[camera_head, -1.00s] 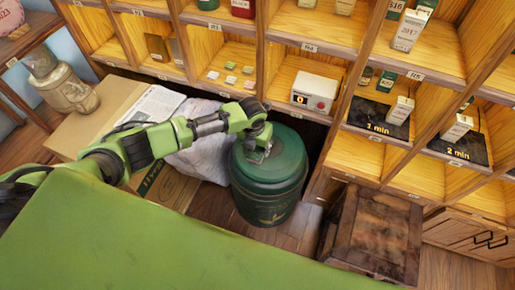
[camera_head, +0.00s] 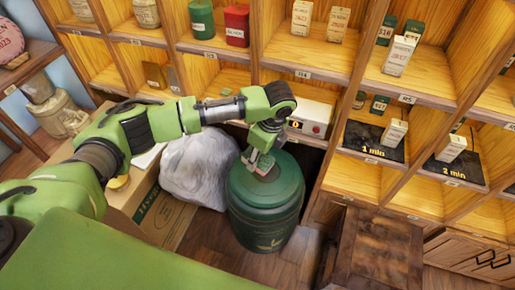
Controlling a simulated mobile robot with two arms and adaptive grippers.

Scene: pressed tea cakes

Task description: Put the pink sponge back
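My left gripper (camera_head: 258,160) hangs over the lid of the large green canister (camera_head: 265,205), its fingers pointing down. A small pinkish-red patch (camera_head: 265,165) shows at the fingertips, right at the lid. It may be the pink sponge, but it is too small to tell whether it is held or lies on the lid. I cannot tell how far the fingers are open. My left arm reaches in from the left and hides part of the shelves and the cardboard box. My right gripper is not in view.
A wooden shelf wall (camera_head: 300,48) with tins and boxes stands behind. A white device with a red button (camera_head: 315,117) sits in a cubby close behind the gripper. A whitish sack (camera_head: 200,170) and a cardboard box (camera_head: 165,215) are left of the canister, a wooden stool (camera_head: 385,245) right.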

